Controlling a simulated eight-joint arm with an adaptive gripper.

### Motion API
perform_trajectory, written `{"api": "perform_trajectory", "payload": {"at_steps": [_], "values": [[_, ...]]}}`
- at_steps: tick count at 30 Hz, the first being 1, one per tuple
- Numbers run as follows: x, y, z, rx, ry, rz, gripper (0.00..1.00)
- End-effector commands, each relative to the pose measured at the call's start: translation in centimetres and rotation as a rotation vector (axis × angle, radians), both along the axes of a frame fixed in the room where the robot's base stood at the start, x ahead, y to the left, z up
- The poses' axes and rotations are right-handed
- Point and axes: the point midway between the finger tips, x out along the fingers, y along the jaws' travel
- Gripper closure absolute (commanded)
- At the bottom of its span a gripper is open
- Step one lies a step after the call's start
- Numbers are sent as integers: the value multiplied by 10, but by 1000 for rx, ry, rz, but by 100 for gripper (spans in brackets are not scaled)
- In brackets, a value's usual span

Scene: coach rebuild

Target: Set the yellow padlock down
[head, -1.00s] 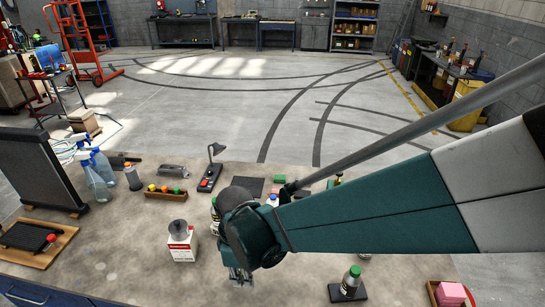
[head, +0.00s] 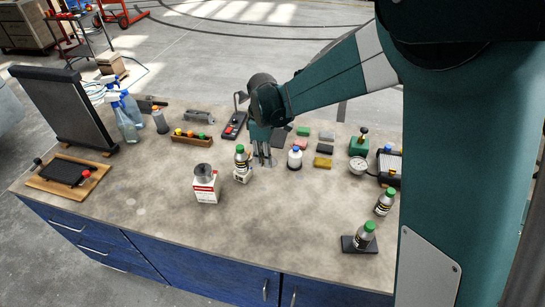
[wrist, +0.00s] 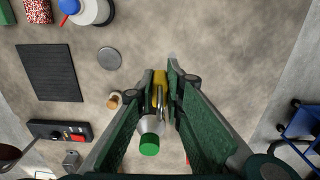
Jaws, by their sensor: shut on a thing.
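The yellow padlock (wrist: 159,79) is between the fingers of my gripper (wrist: 166,88) in the wrist view, its metal shackle pointing down in the picture. The fingers are shut on it. In the head view my gripper (head: 264,160) points down over the middle of the workbench (head: 150,225); the padlock cannot be made out there. A gap between the padlock and the bench top cannot be judged.
A green-capped bottle (head: 241,158) stands close to the left of my gripper, beside a red-and-white box (head: 205,187). A blue-capped white bottle (head: 295,158) stands to the right. A dark mat (wrist: 48,72) and grey disc (wrist: 109,58) lie nearby.

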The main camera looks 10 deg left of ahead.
Motion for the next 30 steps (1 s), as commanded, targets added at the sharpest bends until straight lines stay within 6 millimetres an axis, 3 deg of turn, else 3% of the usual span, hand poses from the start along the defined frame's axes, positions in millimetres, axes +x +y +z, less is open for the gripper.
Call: {"api": "perform_trajectory", "payload": {"at_steps": [9, 15, 21, 30], "values": [[78, 2, -5, 0, 0, -5, 100], [108, 1, -8, 0, 0, -6, 100], [118, -1, -10, 0, 0, -6, 100], [119, -1, -10, 0, 0, -6, 100]]}}
